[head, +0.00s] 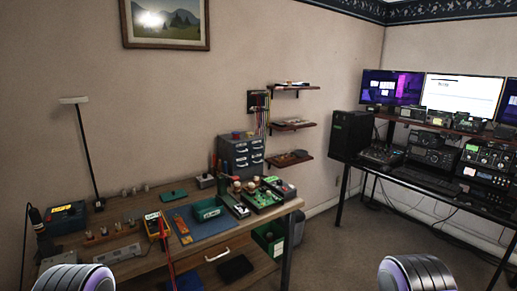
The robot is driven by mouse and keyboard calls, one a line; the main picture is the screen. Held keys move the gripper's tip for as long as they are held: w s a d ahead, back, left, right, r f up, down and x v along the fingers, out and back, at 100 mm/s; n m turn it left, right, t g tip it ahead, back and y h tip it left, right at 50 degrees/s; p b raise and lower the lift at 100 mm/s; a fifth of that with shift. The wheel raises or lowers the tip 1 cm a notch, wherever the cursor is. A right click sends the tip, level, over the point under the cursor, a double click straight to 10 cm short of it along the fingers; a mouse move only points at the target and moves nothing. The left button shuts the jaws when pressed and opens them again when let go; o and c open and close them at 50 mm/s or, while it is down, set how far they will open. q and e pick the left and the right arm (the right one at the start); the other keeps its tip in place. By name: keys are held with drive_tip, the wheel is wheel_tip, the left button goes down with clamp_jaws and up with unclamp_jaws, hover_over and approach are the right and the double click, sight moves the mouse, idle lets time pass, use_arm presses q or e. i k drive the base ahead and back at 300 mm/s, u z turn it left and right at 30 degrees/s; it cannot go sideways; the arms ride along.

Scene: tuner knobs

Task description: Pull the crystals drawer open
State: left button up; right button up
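A small grey drawer cabinet (241,155) stands at the back of the wooden workbench. Its front has several drawers with pale handles or labels, too small to read, so I cannot tell which is the crystals drawer. They look shut. A larger white handle (217,255) shows below the bench top, near its front edge. Rounded grey and purple parts of my own arms show at the bottom left and bottom right. Neither gripper is in view.
On the bench (150,262) are a blue mat (198,226), a yellow meter (155,226) with a red lead, a green tray (207,209) and green circuit boards (260,198) before the cabinet. Floor (345,250) between the desks looks clear.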

sight(257, 144)
drive_tip(key=z, duration=0.55)
drive_tip(key=i, duration=0.6)
drive_tip(key=z, duration=0.5)
